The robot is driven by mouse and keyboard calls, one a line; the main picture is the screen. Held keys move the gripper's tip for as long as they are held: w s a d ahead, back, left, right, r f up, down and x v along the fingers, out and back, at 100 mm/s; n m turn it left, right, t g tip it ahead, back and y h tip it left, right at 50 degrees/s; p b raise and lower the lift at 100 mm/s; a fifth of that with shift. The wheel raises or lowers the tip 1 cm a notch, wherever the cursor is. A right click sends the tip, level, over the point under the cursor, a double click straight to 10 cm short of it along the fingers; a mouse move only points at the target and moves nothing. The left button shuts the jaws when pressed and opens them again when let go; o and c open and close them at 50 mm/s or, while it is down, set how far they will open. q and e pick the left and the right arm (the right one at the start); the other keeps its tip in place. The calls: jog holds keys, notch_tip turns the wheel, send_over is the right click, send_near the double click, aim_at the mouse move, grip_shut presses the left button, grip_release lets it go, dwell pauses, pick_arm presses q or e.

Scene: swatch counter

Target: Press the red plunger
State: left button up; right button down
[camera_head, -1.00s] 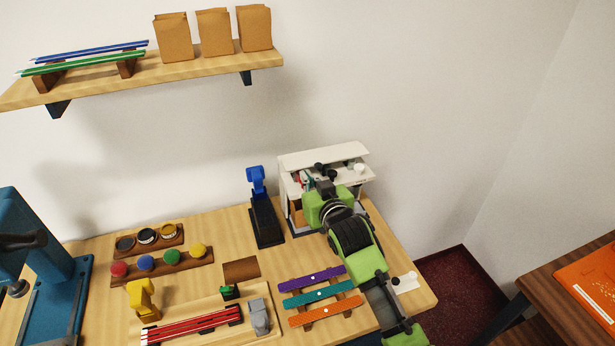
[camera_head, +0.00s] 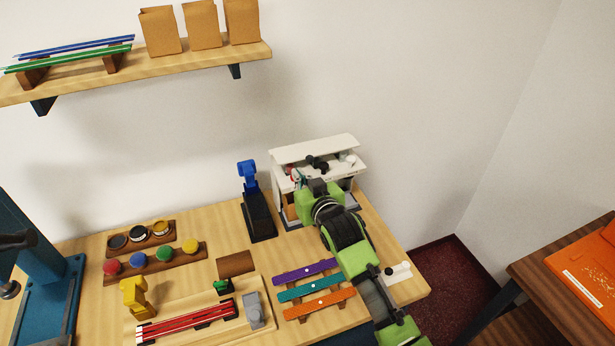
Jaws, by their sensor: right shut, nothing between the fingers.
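The red plunger (camera_head: 290,172) shows as a small red top at the left front of a white dispenser (camera_head: 312,149) at the back right of the counter. Black and white knobs stand to its right. My right gripper (camera_head: 299,180) is shut and empty, with its fingertips close beside the red plunger. The green and black wrist hides the fingertips in part and much of the dispenser's front. I cannot tell whether the fingertips touch the plunger. My left gripper is not in view.
A blue and black stand (camera_head: 257,212) is close left of the dispenser. Purple, teal and orange bars (camera_head: 308,289) lie in front, beside my right arm. Racks of coloured knobs (camera_head: 152,260) and a wooden tray (camera_head: 266,290) fill the left. A shelf (camera_head: 200,58) hangs above.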

pick_arm(q)
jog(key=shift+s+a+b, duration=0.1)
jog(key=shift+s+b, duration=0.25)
jog(key=shift+b, duration=0.05)
pick_arm(e)
jog(key=s+d+r, duration=0.3)
jog(key=s+r, duration=0.2)
jog(key=s, duration=0.4)
jog(key=shift+s+r, duration=0.2)
jog(key=shift+r, duration=0.2)
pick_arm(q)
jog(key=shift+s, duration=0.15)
